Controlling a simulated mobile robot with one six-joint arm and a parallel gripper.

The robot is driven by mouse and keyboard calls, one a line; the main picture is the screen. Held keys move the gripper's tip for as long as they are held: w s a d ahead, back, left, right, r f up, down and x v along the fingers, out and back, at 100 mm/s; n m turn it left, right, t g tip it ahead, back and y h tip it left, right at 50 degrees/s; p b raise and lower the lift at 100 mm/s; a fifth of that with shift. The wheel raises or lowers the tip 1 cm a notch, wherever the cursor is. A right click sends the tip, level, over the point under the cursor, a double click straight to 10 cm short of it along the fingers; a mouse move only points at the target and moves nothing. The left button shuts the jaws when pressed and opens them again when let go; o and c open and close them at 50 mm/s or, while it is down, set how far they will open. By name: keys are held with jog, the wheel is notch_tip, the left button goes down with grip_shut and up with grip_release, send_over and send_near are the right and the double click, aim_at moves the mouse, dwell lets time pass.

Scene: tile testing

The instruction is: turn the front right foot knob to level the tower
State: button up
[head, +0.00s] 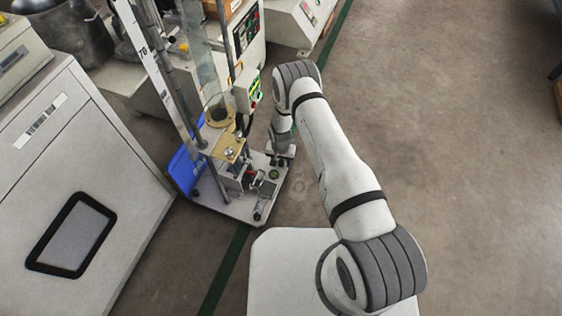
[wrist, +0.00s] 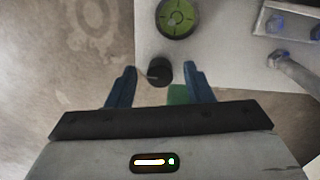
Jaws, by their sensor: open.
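The tower (head: 200,80) stands on a pale base plate (head: 236,208) on the floor. In the wrist view a black foot knob (wrist: 159,71) sits at the plate's corner. My gripper (wrist: 160,72) is open, with one blue finger on each side of the knob; I cannot tell whether either finger touches it. A round green bubble level (wrist: 177,17) lies on the plate just beyond the knob, and it also shows in the head view (head: 274,174). In the head view the gripper's fingertips and the knob between them are hard to make out.
A grey cabinet (head: 75,200) with a dark-framed window stands close on the left. A blue panel (head: 184,170) leans at the tower's left side. A machine with a control panel (head: 245,35) stands behind. The floor (head: 450,130) on the right is clear.

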jog(key=c, duration=1)
jog(key=shift+n, duration=0.4)
jog(key=n+b, duration=0.1)
jog(key=n, duration=0.2)
jog(key=shift+d+n+b, duration=0.1)
jog(key=shift+n+b, duration=0.2)
jog(key=n+b, duration=0.1)
jog(key=n, duration=0.3)
jog(key=shift+n, duration=0.3)
jog(key=n, duration=0.5)
jog(key=shift+b, duration=0.35)
jog(key=n, duration=0.4)
jog(key=shift+d+n, duration=0.1)
jog(key=shift+n, duration=0.2)
